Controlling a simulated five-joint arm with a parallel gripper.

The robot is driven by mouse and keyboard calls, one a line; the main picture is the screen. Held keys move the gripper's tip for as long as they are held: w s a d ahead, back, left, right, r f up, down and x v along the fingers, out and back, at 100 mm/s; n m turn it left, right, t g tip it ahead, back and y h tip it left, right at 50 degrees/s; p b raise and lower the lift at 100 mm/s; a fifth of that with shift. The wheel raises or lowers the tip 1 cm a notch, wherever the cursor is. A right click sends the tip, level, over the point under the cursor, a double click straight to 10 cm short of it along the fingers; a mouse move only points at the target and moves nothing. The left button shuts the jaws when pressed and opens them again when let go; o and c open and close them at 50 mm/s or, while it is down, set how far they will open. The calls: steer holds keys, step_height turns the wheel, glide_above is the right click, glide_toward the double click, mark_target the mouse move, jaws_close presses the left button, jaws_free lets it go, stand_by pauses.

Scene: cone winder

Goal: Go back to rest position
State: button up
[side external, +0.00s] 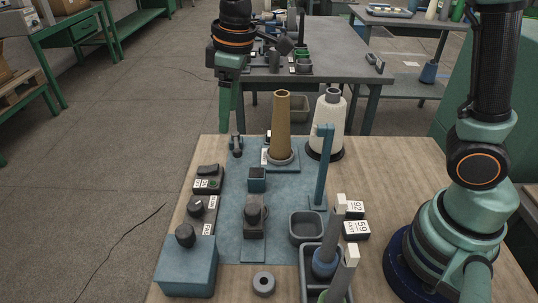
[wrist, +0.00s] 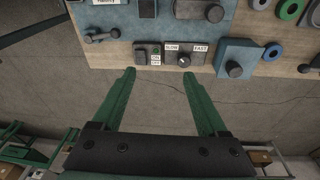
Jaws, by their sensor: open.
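My gripper (side external: 229,100) hangs with its green fingers pointing down, above and beyond the far left corner of the wooden bench (side external: 395,165). In the wrist view my gripper (wrist: 160,74) is open, with its two fingers well apart and nothing between them. The tan cone (side external: 280,120) stands upright on its holder at the back of the blue mat (side external: 228,215), right of my gripper and apart from it. The white yarn cone (side external: 328,120) stands upright to its right.
A switch box (side external: 208,180), a speed knob box (side external: 202,208) and a blue box with a black knob (side external: 186,270) line the left bench edge. A teal post (side external: 323,170), a square bin (side external: 306,228) and labelled blocks (side external: 356,229) stand to the right. Open floor lies left.

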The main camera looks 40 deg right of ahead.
steer(key=s+d+r+m+t, duration=0.2)
steer(key=s+d+m, duration=0.6)
steer(key=s+d, duration=0.4)
steer(key=shift+s+d+t+h, duration=0.35)
steer(key=shift+d+t, duration=0.55)
steer(key=shift+d, duration=0.3)
steer(key=shift+r, duration=0.1)
steer(key=shift+c, duration=0.4)
